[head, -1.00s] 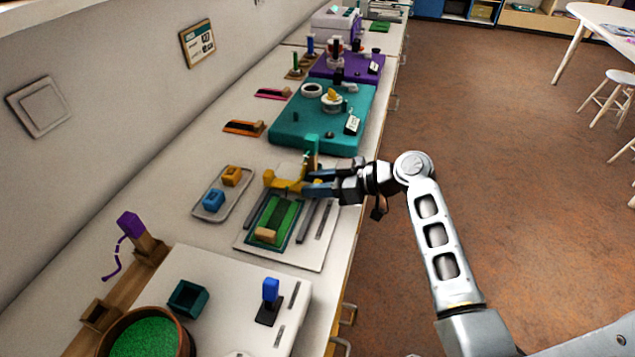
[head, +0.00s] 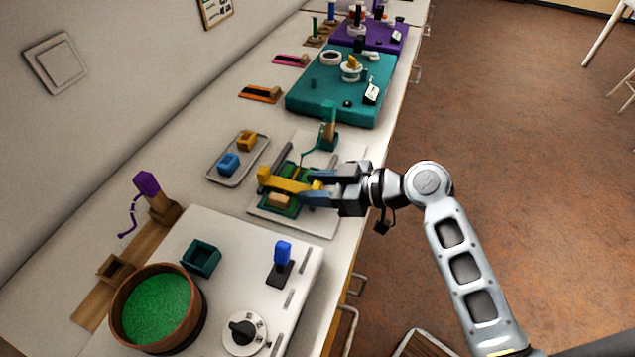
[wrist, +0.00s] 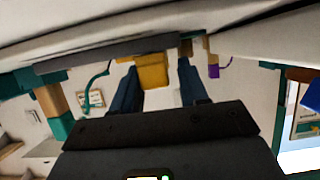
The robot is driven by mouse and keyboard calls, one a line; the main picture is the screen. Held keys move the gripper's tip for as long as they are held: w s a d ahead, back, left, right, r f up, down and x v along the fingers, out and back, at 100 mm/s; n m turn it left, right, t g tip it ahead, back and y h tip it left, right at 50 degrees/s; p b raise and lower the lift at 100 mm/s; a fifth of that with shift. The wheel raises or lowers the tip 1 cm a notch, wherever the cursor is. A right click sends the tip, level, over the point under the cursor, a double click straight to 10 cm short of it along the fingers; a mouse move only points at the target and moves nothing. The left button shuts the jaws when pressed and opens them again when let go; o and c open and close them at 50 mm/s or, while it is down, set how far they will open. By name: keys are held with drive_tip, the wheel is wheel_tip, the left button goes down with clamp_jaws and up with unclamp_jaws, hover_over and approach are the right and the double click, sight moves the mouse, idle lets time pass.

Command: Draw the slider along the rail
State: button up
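The yellow slider (head: 285,183) lies across the green rail board (head: 302,172), just beyond the tan block (head: 279,201) at the board's near end. My gripper (head: 318,185) reaches in from the right with one finger on each side of the slider's handle, and appears shut on it. The slider also shows between the fingers in the wrist view (wrist: 153,70). A thin teal cord runs from the teal post (head: 328,120) towards the slider. My fingers and the slider hide part of the rail.
A grey tray (head: 222,177) with a blue and an orange block stands left of the board. Nearer are a white board (head: 240,235) with a blue lever (head: 282,254), and a bowl (head: 122,310) of green beads. A teal board (head: 310,95) lies beyond.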

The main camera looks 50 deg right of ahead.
drive_tip(key=shift+o, duration=1.3)
drive_tip(key=b+v, duration=0.1)
drive_tip(key=v, duration=0.6)
drive_tip(key=shift+s+d+r, duration=0.1)
drive_tip(key=shift+s+r, duration=0.05)
drive_tip(key=shift+s, duration=0.2)
